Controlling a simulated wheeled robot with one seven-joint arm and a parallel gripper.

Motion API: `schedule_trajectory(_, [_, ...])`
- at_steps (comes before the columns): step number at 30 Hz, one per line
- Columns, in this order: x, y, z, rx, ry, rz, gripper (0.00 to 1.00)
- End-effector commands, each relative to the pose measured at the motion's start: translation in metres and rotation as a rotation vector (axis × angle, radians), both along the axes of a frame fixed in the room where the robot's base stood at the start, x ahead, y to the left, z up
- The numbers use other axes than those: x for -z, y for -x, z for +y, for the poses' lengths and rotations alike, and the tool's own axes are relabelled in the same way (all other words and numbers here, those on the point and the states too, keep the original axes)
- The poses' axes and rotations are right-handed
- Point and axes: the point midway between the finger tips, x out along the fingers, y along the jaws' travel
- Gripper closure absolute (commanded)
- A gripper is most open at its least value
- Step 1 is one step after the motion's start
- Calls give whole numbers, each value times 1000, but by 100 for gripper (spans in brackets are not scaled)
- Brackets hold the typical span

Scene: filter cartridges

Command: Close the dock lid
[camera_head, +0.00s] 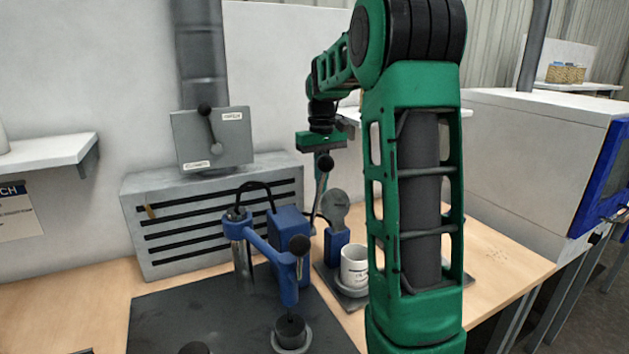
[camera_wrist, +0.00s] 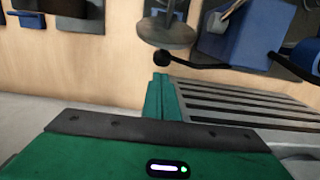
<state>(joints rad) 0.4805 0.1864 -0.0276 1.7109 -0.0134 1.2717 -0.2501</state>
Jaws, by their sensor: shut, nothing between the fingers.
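The dock lid appears to be the grey round disc (camera_head: 335,208) standing raised on a blue bracket (camera_head: 337,246) behind a white mug-shaped cartridge (camera_head: 354,266). The cartridge sits on a round base at the bench's right. A grey disc (camera_wrist: 166,32), probably the same lid, is at the top of the wrist view. My gripper (camera_head: 322,152) is above and behind the lid in the head view, apart from it. Its green fingers (camera_wrist: 160,96) are together and empty in the wrist view, below a small black knob (camera_wrist: 162,58); contact cannot be told.
A blue press (camera_head: 289,236) with black-knobbed levers and a cable stands left of the lid on a dark mat (camera_head: 190,307). A slotted grey box (camera_head: 163,251) stands behind it. My arm hides part of the bench's right. Bare wood (camera_head: 500,256) shows further right.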

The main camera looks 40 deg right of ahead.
Motion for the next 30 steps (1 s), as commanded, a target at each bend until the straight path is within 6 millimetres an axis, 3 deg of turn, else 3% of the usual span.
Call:
schedule_trajectory(19, [-5,10,3,-1,2,-9,100])
schedule_trajectory(30, [-14,21,6,0,27,-103,100])
